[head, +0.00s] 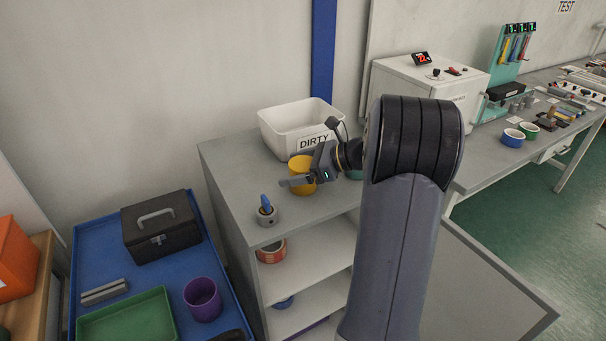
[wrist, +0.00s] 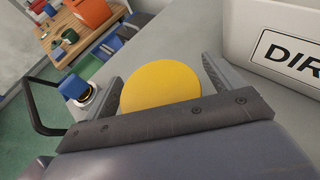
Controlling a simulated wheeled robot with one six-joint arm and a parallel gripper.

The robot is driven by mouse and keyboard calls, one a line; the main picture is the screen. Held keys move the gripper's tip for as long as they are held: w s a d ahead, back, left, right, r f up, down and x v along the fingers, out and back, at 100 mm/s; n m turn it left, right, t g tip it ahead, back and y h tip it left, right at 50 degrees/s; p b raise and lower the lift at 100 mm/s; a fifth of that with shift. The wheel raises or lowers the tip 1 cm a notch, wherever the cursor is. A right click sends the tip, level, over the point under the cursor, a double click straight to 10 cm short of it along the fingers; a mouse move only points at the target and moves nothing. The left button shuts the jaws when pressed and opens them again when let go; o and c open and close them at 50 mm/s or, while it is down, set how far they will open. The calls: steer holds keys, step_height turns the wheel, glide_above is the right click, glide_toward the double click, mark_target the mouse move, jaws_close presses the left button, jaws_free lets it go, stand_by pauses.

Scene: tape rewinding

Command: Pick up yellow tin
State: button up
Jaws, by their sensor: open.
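The yellow tin (head: 301,178) stands on the grey top of the shelf unit, in front of the white bin. In the wrist view the tin's round yellow top (wrist: 163,84) lies between the two fingers. My gripper (head: 298,181) is open, with one finger on each side of the tin. I cannot tell whether either finger touches it. In the head view my gripper and arm cover part of the tin.
The white bin (head: 290,128) marked DIRTY stands close behind the tin. A small grey pot with a blue top (head: 267,212) is at front left. A teal item (head: 355,175) is partly hidden by my arm. The shelf top (head: 235,165) is clear at left.

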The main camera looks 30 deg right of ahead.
steer(key=shift+c, duration=0.4)
steer(key=c, duration=1.1)
steer(key=shift+c, duration=0.2)
